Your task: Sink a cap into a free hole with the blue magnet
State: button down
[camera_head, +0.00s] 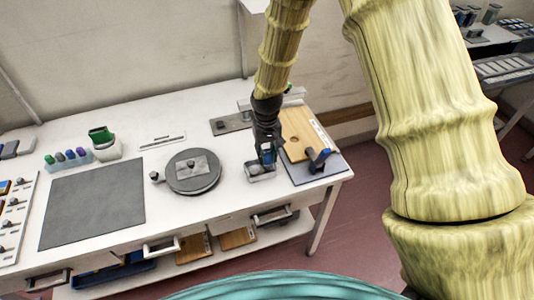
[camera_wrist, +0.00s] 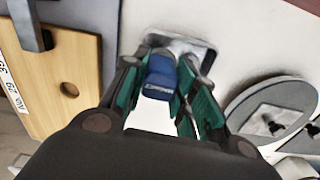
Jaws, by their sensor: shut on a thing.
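My gripper (camera_head: 266,158) is shut on a blue block, the magnet (camera_wrist: 160,78), which has a small printed label. The fingers with green pads show in the wrist view (camera_wrist: 155,100). The magnet is over or in a small shallow tray (camera_head: 250,178), also seen in the wrist view (camera_wrist: 208,57). I cannot tell whether it touches anything there. No cap can be made out. A wooden board (camera_head: 299,120) lies right of the tray, with a round dark hole (camera_wrist: 69,89) that looks empty. Any other holes are hidden or too small to tell.

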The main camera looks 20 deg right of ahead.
jog(key=shift+r+p, duration=1.05)
jog(key=shift+r, duration=0.55)
jog(key=shift+w, duration=0.15)
